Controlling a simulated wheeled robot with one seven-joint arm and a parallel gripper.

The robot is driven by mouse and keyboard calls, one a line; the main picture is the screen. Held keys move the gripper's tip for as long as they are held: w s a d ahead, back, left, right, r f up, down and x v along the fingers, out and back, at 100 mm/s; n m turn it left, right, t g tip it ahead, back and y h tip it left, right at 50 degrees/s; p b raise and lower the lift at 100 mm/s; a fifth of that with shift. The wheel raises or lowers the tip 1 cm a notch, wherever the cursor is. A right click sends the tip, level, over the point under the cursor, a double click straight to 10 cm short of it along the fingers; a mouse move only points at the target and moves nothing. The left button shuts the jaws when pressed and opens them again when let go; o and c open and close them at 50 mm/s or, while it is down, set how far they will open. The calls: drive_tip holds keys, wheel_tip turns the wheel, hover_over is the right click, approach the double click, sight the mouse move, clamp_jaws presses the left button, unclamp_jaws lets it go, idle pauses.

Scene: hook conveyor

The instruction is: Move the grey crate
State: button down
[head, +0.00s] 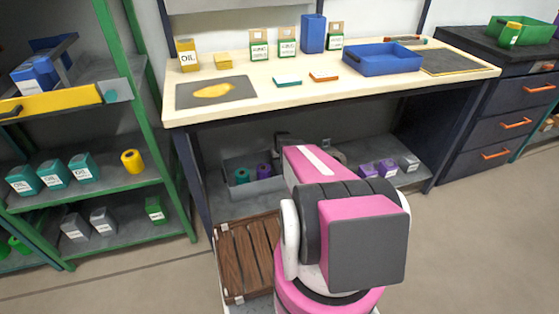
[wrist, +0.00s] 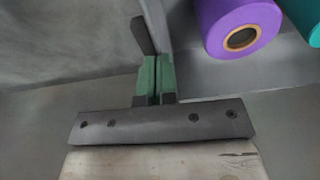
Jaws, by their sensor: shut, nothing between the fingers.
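The grey crate (head: 257,188) stands on the low shelf under the workbench, left of my pink arm. It holds a teal roll (head: 242,175) and a purple roll (head: 264,171). My arm covers its right side. In the wrist view, the purple roll (wrist: 238,25) and the edge of a teal roll (wrist: 314,28) show at the upper right. My gripper (wrist: 157,78) has its green-padded fingers together, with nothing between them, to the left of the rolls. In the head view my gripper is mostly hidden behind my arm. Whether it touches the crate I cannot tell.
Purple and grey boxes (head: 388,168) stand on the low shelf right of my arm. The bench top (head: 250,110) overhangs the shelf. A blue tray (head: 382,62) stands on top. Open floor lies at right.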

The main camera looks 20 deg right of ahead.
drive_tip(key=s+f, duration=0.1)
drive_tip(key=s, duration=1.5)
drive_tip(key=shift+s+a, duration=0.15)
drive_tip(key=shift+s, duration=0.15)
drive_tip(key=shift+f, duration=0.15)
drive_tip(key=shift+w+r, duration=0.1)
drive_tip(key=shift+r, duration=0.75)
